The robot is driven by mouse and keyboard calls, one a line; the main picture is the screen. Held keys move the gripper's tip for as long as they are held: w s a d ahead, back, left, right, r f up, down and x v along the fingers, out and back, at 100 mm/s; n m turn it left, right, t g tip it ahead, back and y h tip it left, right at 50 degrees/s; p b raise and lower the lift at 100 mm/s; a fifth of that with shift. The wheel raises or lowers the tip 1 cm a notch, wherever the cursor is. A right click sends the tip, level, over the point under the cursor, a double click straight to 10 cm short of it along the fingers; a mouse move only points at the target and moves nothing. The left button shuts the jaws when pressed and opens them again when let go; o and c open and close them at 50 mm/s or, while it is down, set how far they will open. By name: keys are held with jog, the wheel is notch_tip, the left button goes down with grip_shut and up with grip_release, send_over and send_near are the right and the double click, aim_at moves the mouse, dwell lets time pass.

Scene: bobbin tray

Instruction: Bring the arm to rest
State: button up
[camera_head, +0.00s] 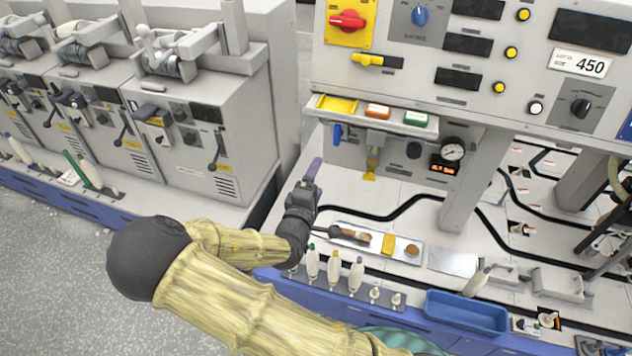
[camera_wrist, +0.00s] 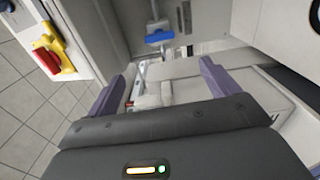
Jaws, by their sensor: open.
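My arm reaches from the bottom of the head view up to my gripper (camera_head: 313,168), which is over the bench at the front left of the control panel. In the wrist view my gripper (camera_wrist: 165,78) shows two purple fingers set wide apart. Nothing is held between them. In the head view the fingers overlap, so the gap does not show there.
Bobbins (camera_head: 334,268) stand in a rack at the bench's front edge, close to my forearm. Behind them is a metal tray (camera_head: 374,229) with a brush. A blue bin (camera_head: 466,312) is to the right. The panel (camera_head: 455,80) rises behind; grey machines (camera_head: 205,130) stand left.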

jog(key=shift+d, duration=0.1)
dwell(0.3)
jog(key=s+d+f+m+g+y+p, duration=0.2)
jog(key=s+d+f+m+g+p, duration=0.15)
jog(key=d+m+g, duration=0.35)
jog(key=s+d+r+m+g+y+p, duration=0.2)
jog(key=s+r+m+g, duration=0.1)
jog(key=s+r, duration=0.5)
jog(key=s+d+r+m+g+y+p, duration=0.1)
jog(key=s+r+m+g+y+p, duration=0.1)
jog(key=s+r, duration=0.6)
jog(key=shift+s+d+m+g+y+p, duration=0.15)
jog(key=shift+d+m+g+y+p, duration=0.25)
jog(key=shift+m+g+p, duration=0.5)
